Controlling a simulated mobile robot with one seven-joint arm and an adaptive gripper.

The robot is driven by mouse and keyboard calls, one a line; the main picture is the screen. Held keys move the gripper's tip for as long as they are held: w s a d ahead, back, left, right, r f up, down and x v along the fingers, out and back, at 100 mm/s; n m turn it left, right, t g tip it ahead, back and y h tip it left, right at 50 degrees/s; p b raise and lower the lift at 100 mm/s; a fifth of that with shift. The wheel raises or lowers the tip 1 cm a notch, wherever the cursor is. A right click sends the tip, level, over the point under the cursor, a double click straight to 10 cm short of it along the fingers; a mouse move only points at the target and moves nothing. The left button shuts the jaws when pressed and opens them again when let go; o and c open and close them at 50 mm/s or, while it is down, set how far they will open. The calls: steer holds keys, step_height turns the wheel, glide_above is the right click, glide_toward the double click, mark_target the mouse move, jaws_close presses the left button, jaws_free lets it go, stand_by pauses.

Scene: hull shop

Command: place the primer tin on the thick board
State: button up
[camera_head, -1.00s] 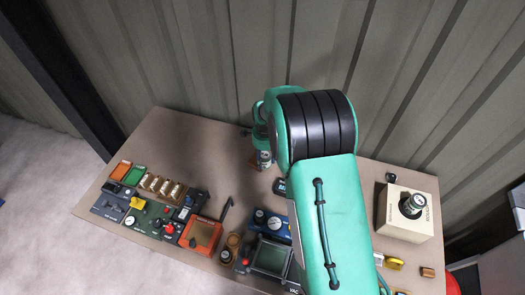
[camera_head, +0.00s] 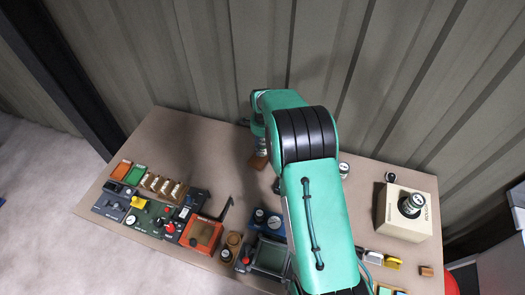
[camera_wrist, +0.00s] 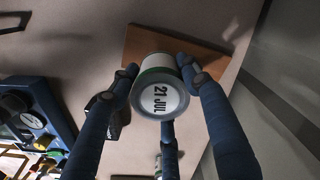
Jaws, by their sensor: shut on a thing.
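A small tin with a pale lid marked "21 JUL" and a green band (camera_wrist: 157,95) is between the fingers of my gripper (camera_wrist: 158,82) in the wrist view. I take it as the primer tin; no such name is readable. The gripper is shut on it. A brown wooden board (camera_wrist: 212,52), which I take as the thick board, lies just beyond the tin. In the head view the tin (camera_head: 262,147) is under my wrist at the table's back, by the brown board (camera_head: 258,163). I cannot tell whether tin and board touch.
Control panels and an orange-framed device (camera_head: 202,235) crowd the left and front. A round white-topped item (camera_head: 344,169) is right of my arm. The table's back left is clear.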

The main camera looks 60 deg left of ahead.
mark_target(263, 151)
steer(key=shift+f+p, duration=0.3)
steer(key=shift+f, duration=1.4)
steer(key=shift+f, duration=0.15)
steer(key=o, duration=1.4)
steer(key=shift+r+b, duration=0.7)
steer(key=shift+r, duration=5.4)
